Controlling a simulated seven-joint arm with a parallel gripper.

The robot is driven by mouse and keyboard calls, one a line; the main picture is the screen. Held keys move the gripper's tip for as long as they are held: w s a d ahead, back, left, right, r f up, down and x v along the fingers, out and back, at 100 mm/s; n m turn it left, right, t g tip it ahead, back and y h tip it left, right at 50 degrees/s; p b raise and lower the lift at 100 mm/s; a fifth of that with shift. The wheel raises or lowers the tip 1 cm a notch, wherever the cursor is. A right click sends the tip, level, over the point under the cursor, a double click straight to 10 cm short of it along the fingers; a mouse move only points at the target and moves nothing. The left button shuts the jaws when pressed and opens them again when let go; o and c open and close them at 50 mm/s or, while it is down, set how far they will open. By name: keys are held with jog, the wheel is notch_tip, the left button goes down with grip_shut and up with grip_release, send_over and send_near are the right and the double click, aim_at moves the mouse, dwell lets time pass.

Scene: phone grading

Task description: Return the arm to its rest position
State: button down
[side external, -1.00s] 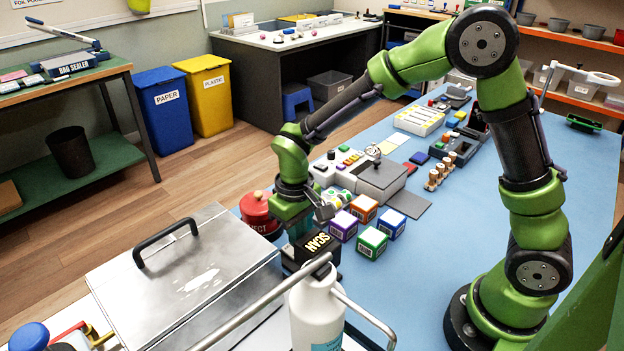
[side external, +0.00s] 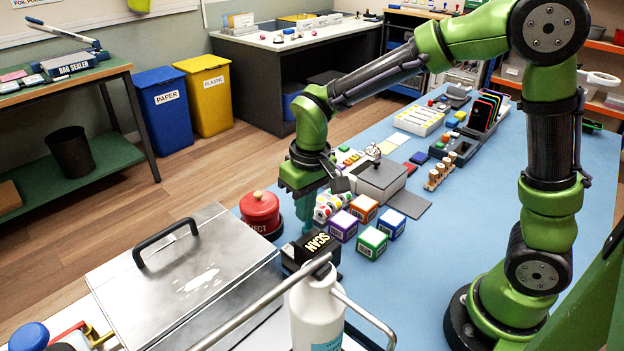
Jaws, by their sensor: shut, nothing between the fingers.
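My green arm reaches in from the right over the blue work table (side external: 430,245). My gripper (side external: 306,226) points down at the near left of the table, its teal fingers shut with nothing between them. It is just behind the black SCAN block (side external: 318,246) and to the right of the red round button (side external: 260,210). Whether the fingertips touch anything is hard to tell. Several dark phone-like slabs with coloured edges stand in a grey rack (side external: 470,137) at the far side of the table.
Barcoded cubes, including an orange one (side external: 364,208), stand right of my gripper. A grey box device (side external: 380,178) is behind them. A metal lidded case (side external: 190,285) and a white bottle (side external: 316,315) are in front.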

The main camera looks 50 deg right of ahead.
jog(key=s+d+r+m+t, duration=0.1)
jog(key=s+d+r+t, duration=0.2)
jog(key=s+r, duration=0.3)
jog(key=s+d+r+m+t+y, duration=0.1)
jog(key=s+d+r+m+t, duration=0.1)
jog(key=s+r, duration=0.3)
jog(key=s+d+t, duration=0.1)
jog(key=s, duration=0.1)
jog(key=shift+s+r+y, duration=0.3)
jog(key=shift+s+r, duration=0.05)
jog(key=shift+r, duration=0.05)
jog(key=shift+d, duration=0.1)
